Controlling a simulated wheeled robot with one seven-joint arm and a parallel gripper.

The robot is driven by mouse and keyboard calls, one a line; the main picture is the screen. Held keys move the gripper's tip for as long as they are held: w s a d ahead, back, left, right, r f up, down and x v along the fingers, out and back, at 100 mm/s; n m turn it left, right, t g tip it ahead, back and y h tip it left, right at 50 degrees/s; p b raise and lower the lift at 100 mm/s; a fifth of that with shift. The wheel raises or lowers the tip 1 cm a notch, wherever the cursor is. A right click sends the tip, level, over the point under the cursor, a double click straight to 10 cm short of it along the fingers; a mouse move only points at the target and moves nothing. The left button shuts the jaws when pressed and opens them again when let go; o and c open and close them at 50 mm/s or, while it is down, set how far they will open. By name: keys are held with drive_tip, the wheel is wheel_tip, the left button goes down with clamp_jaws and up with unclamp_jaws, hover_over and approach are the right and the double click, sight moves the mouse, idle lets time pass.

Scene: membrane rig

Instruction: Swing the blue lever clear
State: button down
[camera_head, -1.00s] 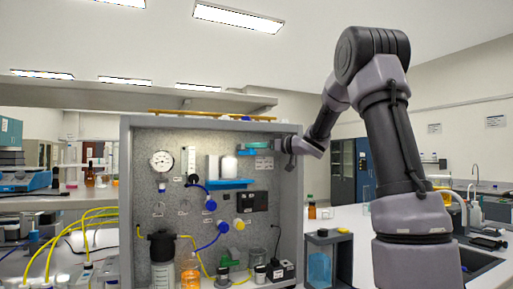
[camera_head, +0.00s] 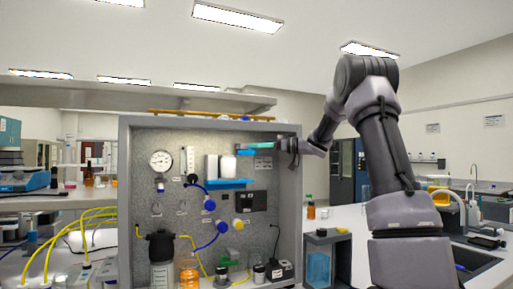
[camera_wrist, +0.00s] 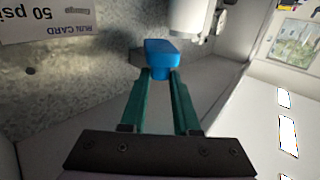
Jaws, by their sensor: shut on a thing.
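The blue lever (camera_wrist: 162,50) shows in the wrist view as a rounded blue grip close to the grey panel, beside a white cylindrical part (camera_wrist: 188,14). My gripper (camera_wrist: 160,75) has two green fingers closed on the lever's near end. In the head view my gripper (camera_head: 249,149) reaches in from the right to the upper right of the panel. A small blue piece of the lever (camera_head: 245,153) shows at the fingertips there. Most of the lever's length and its pivot are hidden.
The grey rig box (camera_head: 296,215) has a right side wall close to my wrist. White cylinders (camera_head: 211,166) stand over a blue shelf (camera_head: 230,184) left of the gripper. A run card (camera_wrist: 45,25) is on the panel. Blue hoses and bottles are lower down.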

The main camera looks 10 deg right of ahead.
drive_tip(key=c, duration=0.6)
unclamp_jaws()
drive_tip(key=shift+c, duration=0.2)
